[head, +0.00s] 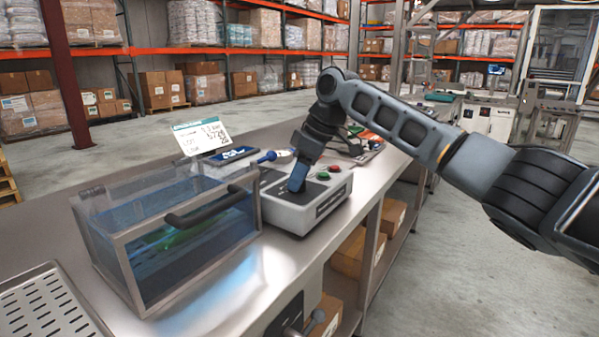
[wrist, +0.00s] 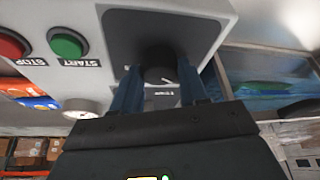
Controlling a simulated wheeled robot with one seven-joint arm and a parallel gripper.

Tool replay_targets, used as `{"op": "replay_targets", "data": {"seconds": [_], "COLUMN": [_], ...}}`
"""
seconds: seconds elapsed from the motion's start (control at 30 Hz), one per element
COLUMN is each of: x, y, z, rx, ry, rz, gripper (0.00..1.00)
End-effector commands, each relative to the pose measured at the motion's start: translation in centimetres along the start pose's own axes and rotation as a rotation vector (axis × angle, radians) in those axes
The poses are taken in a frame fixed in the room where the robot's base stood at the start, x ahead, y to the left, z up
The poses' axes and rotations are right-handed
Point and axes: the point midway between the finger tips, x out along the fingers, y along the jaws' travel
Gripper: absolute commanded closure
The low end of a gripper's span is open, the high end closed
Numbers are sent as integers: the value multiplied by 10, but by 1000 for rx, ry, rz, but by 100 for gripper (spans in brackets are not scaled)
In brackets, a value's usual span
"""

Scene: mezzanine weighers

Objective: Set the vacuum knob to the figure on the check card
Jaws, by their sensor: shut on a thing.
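The black vacuum knob (wrist: 158,66) sits on the dark panel of a light grey control box (head: 312,209). My gripper (wrist: 160,82) is shut on the knob, with one blue finger on each side of it. In the head view my gripper (head: 298,178) points down onto the box and hides the knob. A white pointer mark shows near the knob in the wrist view, but its scale reading cannot be made out. The white check card (head: 202,138) with a teal top stands behind the box; its figure is too small to read surely.
A clear chamber (head: 170,235) with a black handle and a green thing inside stands left of the box. Red STOP (wrist: 10,46) and green START (wrist: 67,43) buttons are near my fingers. A perforated tray (head: 45,305) lies front left. Small items lie behind the box.

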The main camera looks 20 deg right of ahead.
Motion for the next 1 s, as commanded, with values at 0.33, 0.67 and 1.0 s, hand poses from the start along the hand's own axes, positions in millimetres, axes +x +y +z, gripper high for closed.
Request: {"op": "replay_targets", "data": {"seconds": [0.33,0.67,1.0], "x": [-4,-2,0], "y": [-4,-5,-4], "z": [-2,-2,-1], "rx": [227,450,570], "ry": [-1,-3,-2], "rz": [88,181,233], "gripper": [87,87,87]}}
